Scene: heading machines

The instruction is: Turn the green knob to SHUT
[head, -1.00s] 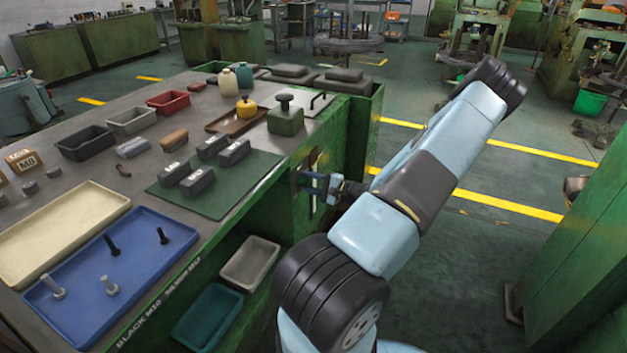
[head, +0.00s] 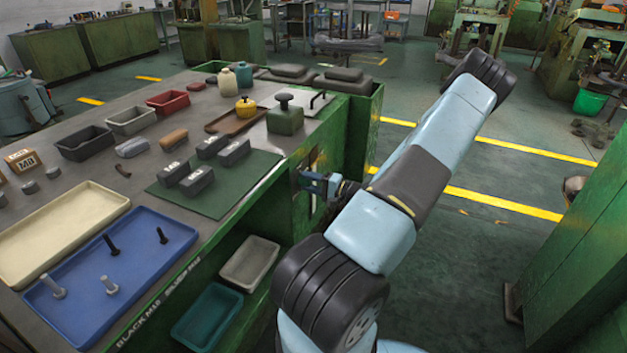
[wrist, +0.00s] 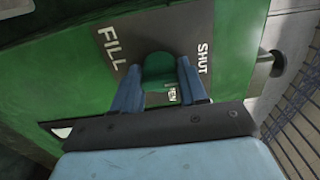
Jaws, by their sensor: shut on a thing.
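The green knob (wrist: 158,72) sits on a dark plate (wrist: 222,32) on the green cabinet side. The plate has FILL lettered left of the knob and SHUT to its right in the wrist view; a small label below the knob is partly hidden. My gripper (wrist: 159,68) has its two blue fingers closed on either side of the knob. In the head view my gripper (head: 318,182) reaches the cabinet's right face, and the knob is hard to make out there. I cannot tell which label the knob points to.
The cabinet's bench top (head: 130,195) carries a blue tray (head: 75,318) with bolts, a cream tray (head: 60,235) and a dark green mat (head: 215,200) with grey blocks. A round post (wrist: 270,65) sticks out right of the plate. Open floor lies right of my arm.

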